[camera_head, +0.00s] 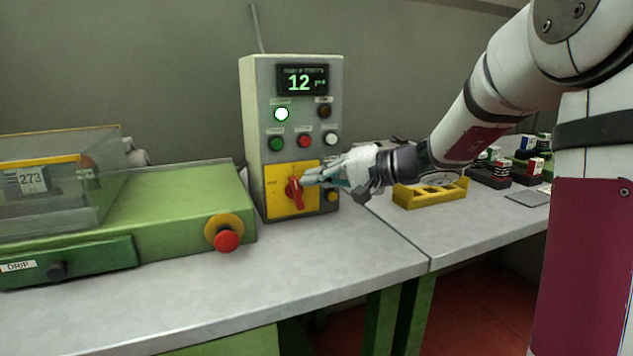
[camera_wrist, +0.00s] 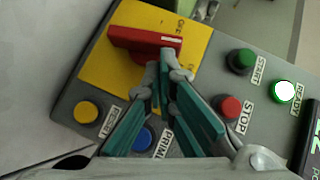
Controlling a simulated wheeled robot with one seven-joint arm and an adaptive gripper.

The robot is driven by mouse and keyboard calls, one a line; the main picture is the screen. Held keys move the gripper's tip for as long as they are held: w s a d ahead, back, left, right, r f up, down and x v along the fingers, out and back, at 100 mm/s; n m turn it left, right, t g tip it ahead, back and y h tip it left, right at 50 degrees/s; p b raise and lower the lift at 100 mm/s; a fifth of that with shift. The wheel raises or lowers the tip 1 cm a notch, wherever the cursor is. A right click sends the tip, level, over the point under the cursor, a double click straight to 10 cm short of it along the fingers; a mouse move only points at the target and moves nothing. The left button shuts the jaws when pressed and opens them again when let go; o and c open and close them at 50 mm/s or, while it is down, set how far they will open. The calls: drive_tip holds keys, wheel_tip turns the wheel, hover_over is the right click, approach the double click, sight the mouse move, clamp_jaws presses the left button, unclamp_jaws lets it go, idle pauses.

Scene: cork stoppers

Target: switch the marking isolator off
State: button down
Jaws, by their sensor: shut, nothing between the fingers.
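The marking isolator is a red rotary handle (camera_head: 295,192) on a yellow plate (camera_head: 272,193), low on the grey control box (camera_head: 251,120). In the head view the handle looks near upright, slightly tilted. In the wrist view the red handle (camera_wrist: 145,42) lies across the yellow plate (camera_wrist: 98,75). My gripper (camera_head: 310,178) is shut and empty, with its fingertips right at the handle's right side. In the wrist view the fingertips (camera_wrist: 166,72) meet beside the handle's end; I cannot tell if they touch it. Part of the plate's lettering is hidden.
The box carries a lit white lamp (camera_head: 281,114), a green start button (camera_head: 277,143), a red stop button (camera_head: 304,141) and a display (camera_head: 302,80) reading 12. A red mushroom button (camera_head: 226,240) sits on the green machine at left. A yellow holder (camera_head: 430,194) stands right, below my arm.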

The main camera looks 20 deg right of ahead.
sight(294, 177)
drive_tip(key=shift+a+r+n+h, duration=0.2)
drive_tip(key=shift+a+n+h, duration=0.1)
drive_tip(key=shift+h, duration=0.2)
drive_tip(key=shift+a+r+n+g+h, duration=0.25)
drive_tip(key=shift+a+n+h, duration=0.35)
drive_tip(key=shift+h, duration=0.45)
drive_tip(key=shift+a+r+n+g+h, duration=0.25)
drive_tip(key=shift+a+n+h, duration=0.2)
drive_tip(key=shift+n+h, duration=0.45)
drive_tip(key=shift+a+r+n+g+h, duration=0.25)
drive_tip(key=shift+a+n+h, duration=0.3)
drive_tip(key=shift+h, duration=0.6)
drive_tip(key=shift+d+f, duration=0.1)
drive_tip(key=shift+f, duration=0.05)
drive_tip(key=shift+r+p, duration=0.65)
drive_tip(key=shift+r, duration=0.2)
